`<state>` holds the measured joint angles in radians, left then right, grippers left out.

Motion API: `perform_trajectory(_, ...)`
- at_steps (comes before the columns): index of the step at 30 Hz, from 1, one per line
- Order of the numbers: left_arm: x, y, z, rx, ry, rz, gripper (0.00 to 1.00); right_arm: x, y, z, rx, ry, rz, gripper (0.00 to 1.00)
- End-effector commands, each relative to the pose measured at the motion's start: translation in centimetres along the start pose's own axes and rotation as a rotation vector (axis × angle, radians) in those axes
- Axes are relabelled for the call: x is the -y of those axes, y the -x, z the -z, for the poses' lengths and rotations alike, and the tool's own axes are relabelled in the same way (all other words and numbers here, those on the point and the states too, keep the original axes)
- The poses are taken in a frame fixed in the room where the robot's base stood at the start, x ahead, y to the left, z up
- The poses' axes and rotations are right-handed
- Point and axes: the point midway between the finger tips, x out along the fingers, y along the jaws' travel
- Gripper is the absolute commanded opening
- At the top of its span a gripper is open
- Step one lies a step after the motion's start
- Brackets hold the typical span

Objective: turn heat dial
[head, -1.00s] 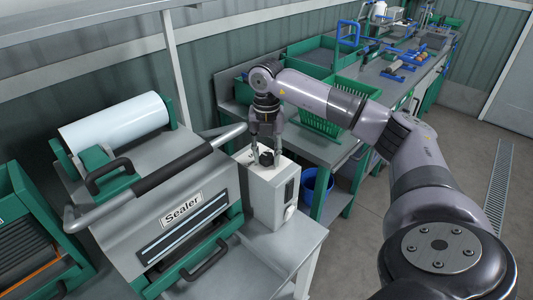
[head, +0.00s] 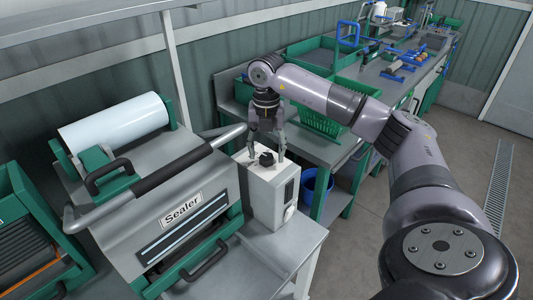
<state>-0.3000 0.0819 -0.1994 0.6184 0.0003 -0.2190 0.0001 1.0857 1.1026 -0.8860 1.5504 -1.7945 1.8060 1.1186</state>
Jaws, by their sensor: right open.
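The heat dial, a black knob (head: 267,159), sits on top of a white box (head: 272,197) that stands beside the sealer (head: 165,205). My right gripper (head: 267,155) points down over the knob with its fingers spread. One finger is to the left of the knob and the other is to the right. The gripper is open, with a visible gap between fingers and knob. Whether the fingertips reach down to the knob's height is hard to tell. My left gripper is out of the picture.
The sealer's grey bar handle (head: 160,173) runs close to the left of the white box. Green crates (head: 318,118) stand on the bench behind. A blue bin (head: 317,184) is below, to the right. Floor at right is clear.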

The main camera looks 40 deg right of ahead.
Motion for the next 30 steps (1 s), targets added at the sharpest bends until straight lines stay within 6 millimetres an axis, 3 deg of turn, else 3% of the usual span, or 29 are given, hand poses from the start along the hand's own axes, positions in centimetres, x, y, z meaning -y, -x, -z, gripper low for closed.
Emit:
perform_trajectory(12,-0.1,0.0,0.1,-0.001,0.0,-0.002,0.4,0.0,9.0,-0.1,0.003,0.0,-0.003,0.53)
perform_trajectory(18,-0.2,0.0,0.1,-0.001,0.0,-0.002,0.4,0.0,10.3,-0.1,0.002,0.0,-0.001,0.53)
perform_trajectory(30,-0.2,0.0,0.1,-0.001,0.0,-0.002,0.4,0.0,10.7,0.0,0.0,-0.001,0.0,0.53)
